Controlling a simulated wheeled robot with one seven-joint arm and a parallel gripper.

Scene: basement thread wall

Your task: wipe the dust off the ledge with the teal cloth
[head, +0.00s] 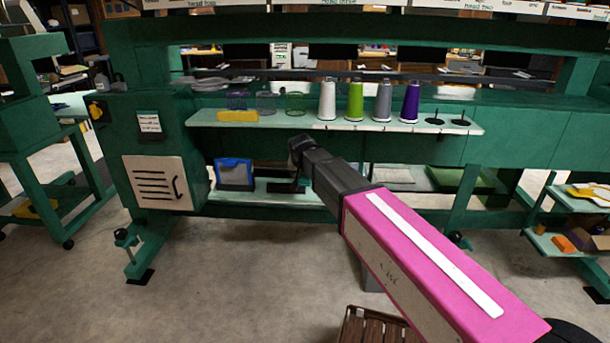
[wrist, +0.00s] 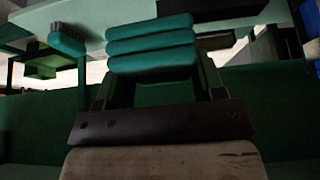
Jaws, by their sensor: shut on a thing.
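A folded teal cloth (wrist: 150,46), in stacked rolls, is held between the fingers of my gripper (wrist: 154,76) in the wrist view. In the head view my dark gripper (head: 296,186) is low in front of the green machine, and the cloth cannot be made out there. A pale green ledge (head: 230,126) runs across the machine above it, carrying thread cones. A lower pale shelf (head: 272,198) lies behind my gripper. In the wrist view a pale surface (wrist: 85,14) is close beyond the cloth; contact is unclear. I cannot make out dust.
On the ledge are a yellow block (head: 238,116), clear cups, white (head: 327,102), green (head: 355,102), grey and purple cones, and bare pegs at right. A blue-framed box (head: 234,174) stands on the lower shelf. A teal-backed brush (wrist: 67,40) is left of the cloth.

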